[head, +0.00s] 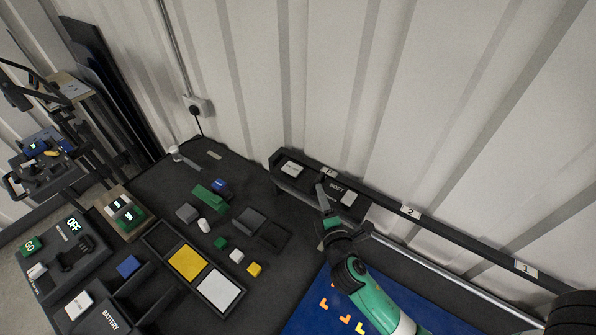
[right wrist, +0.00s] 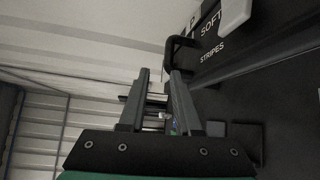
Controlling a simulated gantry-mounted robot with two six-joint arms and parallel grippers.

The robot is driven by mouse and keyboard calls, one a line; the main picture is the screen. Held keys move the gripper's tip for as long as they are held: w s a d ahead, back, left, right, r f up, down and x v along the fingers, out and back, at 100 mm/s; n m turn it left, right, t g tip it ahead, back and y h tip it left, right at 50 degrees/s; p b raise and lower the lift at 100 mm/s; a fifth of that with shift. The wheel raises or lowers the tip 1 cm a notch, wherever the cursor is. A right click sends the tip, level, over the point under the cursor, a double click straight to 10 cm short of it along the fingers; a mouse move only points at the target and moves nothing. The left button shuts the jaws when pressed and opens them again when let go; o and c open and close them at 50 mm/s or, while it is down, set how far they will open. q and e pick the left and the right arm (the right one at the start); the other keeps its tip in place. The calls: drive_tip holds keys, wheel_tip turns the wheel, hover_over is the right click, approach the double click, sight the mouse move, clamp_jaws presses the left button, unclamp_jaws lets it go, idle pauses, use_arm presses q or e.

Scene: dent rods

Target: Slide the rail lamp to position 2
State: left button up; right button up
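The rail lamp (head: 279,181) is a long black box on the rail (head: 455,236) along the wall, near the label P (head: 329,171). It has pale blocks on top and the word SOFT; the right wrist view (right wrist: 255,62) also shows STRIPES. The position 2 label (head: 411,211) is further right along the rail. My right gripper (head: 322,200) is at the lamp's front side. In the right wrist view its fingers (right wrist: 159,74) are apart, with a black handle (right wrist: 172,48) just beyond the tips; I cannot tell whether they touch it. My left gripper is not in view.
A label 1 (head: 525,268) is at the rail's right. A blue mat (head: 305,318) lies below my right arm. The dark table holds several small blocks, a yellow tile (head: 188,262) and a white tile (head: 219,290). The rail right of the lamp looks clear.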

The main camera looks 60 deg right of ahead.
sight(317, 178)
drive_tip(key=x, duration=0.3)
drive_tip(key=f+x, duration=0.1)
drive_tip(key=x, duration=0.3)
drive_tip(key=s+b+x, duration=0.1)
drive_tip(key=x, duration=0.3)
drive_tip(key=shift+w+d+f, duration=0.1)
drive_tip(key=shift+d+f, duration=0.1)
drive_tip(key=shift+d, duration=0.2)
clamp_jaws()
idle(0.9)
